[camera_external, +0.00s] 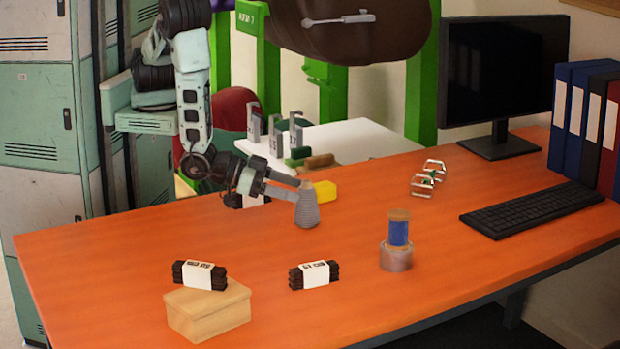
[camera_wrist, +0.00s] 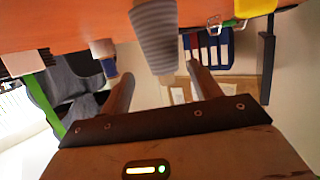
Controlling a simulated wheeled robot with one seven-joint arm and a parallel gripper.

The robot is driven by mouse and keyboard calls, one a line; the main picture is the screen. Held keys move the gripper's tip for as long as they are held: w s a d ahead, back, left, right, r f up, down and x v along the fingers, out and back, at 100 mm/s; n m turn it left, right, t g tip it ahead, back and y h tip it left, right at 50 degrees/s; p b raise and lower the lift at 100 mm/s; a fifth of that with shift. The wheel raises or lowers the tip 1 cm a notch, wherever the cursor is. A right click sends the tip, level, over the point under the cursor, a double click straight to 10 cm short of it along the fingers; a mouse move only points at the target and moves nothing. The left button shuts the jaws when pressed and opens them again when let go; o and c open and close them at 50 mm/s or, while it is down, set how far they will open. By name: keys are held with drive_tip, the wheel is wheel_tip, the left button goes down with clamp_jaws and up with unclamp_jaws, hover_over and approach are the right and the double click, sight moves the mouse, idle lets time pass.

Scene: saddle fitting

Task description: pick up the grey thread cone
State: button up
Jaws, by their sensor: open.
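The grey thread cone (camera_external: 307,208) stands upright on the orange table, left of the table's middle. My gripper (camera_external: 297,190) is at the cone from the left, with its fingers level with the cone's upper part. In the wrist view the ribbed cone (camera_wrist: 157,35) lies ahead of and between the two fingers of my gripper (camera_wrist: 157,84). Whether either finger touches the cone cannot be told from the external view.
A yellow block (camera_external: 325,191) stands just behind the cone. A blue spool (camera_external: 398,231) sits on a tape roll (camera_external: 395,258) to the right. Dark wrapped bundles (camera_external: 314,275) and a wooden box (camera_external: 207,312) are in front. The table (camera_external: 350,310) is bare around the cone's front.

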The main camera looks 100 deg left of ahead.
sight(307, 203)
drive_tip(key=shift+a+p+x, duration=0.15)
drive_tip(key=shift+p+x, duration=0.1)
drive_tip(key=shift+x, duration=1.3)
drive_tip(key=shift+a+p+x, duration=0.15)
drive_tip(key=shift+p+x, duration=0.1)
drive_tip(key=shift+x, duration=1.35)
drive_tip(key=shift+s, duration=0.1)
drive_tip(key=shift+c, duration=0.3)
drive_tip(key=c, duration=1.1)
